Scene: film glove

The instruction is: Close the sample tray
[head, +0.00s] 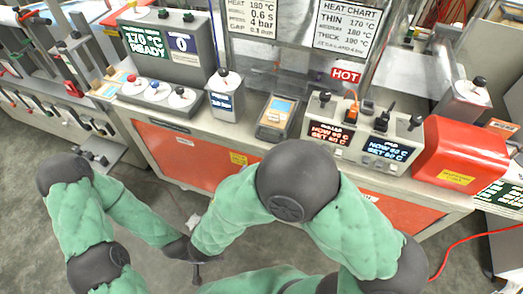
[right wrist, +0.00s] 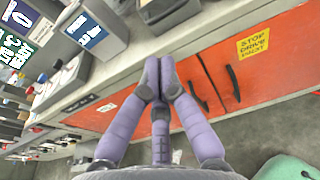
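A pale flat tray with dark knobs (head: 95,155) sticks out low from the bench front at the left in the head view; it looks like the sample tray, pulled out. My right gripper (right wrist: 166,65) is shut in the right wrist view, its purple fingertips together with nothing visible between them. It points at the bench front, apart from the tray in the head view. In the head view both green-sleeved forearms meet in dark wrist parts (head: 185,250) low at centre-left. My left gripper's fingers cannot be made out there.
The bench has orange-red doors (head: 185,155) with dark handles. On top stand a button console (head: 165,92), a white box (head: 225,103), a heater controller (head: 360,135) and a red case (head: 462,150). A red cable (head: 445,262) lies at the right. Grey floor is open before the bench.

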